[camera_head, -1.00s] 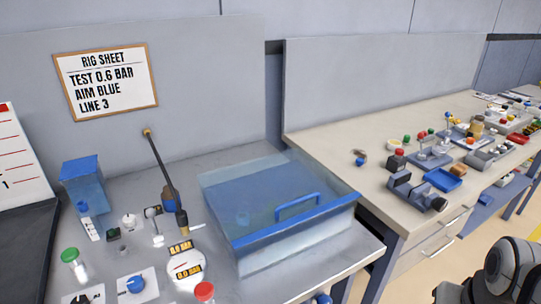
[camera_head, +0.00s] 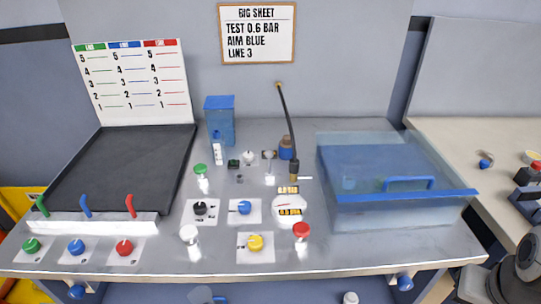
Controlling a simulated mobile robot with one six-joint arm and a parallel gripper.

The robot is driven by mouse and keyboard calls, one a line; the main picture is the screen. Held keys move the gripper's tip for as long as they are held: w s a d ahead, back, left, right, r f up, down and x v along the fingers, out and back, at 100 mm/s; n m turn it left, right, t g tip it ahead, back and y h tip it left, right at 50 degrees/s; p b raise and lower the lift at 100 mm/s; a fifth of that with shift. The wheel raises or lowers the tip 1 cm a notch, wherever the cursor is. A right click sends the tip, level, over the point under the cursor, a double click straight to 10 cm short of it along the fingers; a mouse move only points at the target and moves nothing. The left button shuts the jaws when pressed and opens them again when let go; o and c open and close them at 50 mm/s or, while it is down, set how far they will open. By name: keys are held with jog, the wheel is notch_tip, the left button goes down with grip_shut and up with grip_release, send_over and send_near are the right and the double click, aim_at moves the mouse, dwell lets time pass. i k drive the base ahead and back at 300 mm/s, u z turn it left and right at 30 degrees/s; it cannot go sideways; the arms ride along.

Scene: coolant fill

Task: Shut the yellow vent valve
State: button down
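The yellow vent valve (camera_head: 255,242) is a round yellow knob on a white plate near the front edge of the metal bench, in the head view. A small pale mark shows on the knob, but its setting is too small to read. Nothing touches it. My gripper cannot be made out. Only a grey and black part of my arm shows at the lower right corner, well away from the valve.
A blue knob (camera_head: 244,207) and a black knob (camera_head: 200,208) sit behind the valve. A red-capped bottle (camera_head: 301,235) stands to its right and a white-capped bottle (camera_head: 190,238) to its left. A clear blue-edged box (camera_head: 400,211) fills the bench's right side.

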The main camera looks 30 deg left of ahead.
aim_at(255, 242)
jog(key=u, duration=2.9)
jog(key=k, duration=1.35)
jog(key=z, duration=0.85)
jog(key=i, duration=1)
jog(key=u, duration=0.1)
